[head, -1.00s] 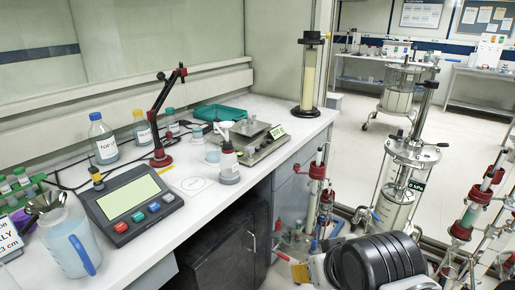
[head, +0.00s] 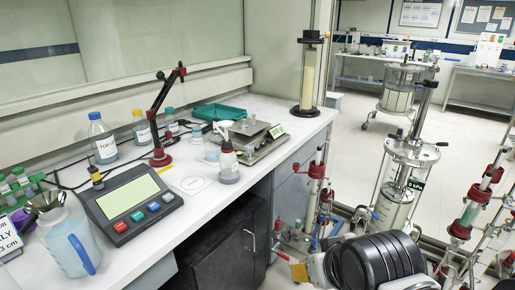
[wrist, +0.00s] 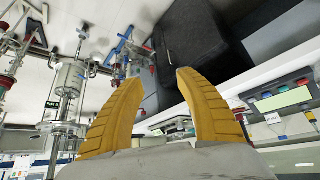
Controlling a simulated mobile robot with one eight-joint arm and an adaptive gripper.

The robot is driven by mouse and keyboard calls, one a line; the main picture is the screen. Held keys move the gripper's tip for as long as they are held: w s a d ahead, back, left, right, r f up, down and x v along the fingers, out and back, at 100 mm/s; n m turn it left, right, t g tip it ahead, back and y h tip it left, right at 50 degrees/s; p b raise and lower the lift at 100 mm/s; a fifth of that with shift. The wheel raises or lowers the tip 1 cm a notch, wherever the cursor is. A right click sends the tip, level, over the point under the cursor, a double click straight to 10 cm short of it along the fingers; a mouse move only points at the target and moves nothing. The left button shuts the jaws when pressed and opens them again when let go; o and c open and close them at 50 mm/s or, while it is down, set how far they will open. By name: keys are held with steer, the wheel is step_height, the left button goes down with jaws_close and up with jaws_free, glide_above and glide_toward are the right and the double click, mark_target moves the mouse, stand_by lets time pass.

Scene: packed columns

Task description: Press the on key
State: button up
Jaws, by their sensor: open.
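A dark console (head: 134,205) with a pale green screen lies on the white bench at the left. I cannot read which key is marked on. The console also shows at the right of the wrist view (wrist: 284,98). My gripper (wrist: 160,76) has two yellow fingers, spread apart with nothing between them. In the head view a yellow finger (head: 300,272) shows low at the right of the black cabinet, well away from the console.
A blue-handled jug (head: 70,240) stands in front of the console at the left. A red-based jointed stand (head: 160,158), bottles (head: 102,140) and a balance (head: 256,140) stand behind and right. A black cabinet (head: 225,245) is below the bench. Glass columns (head: 400,180) crowd the right.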

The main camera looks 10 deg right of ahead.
jaws_close()
stand_by(1.3)
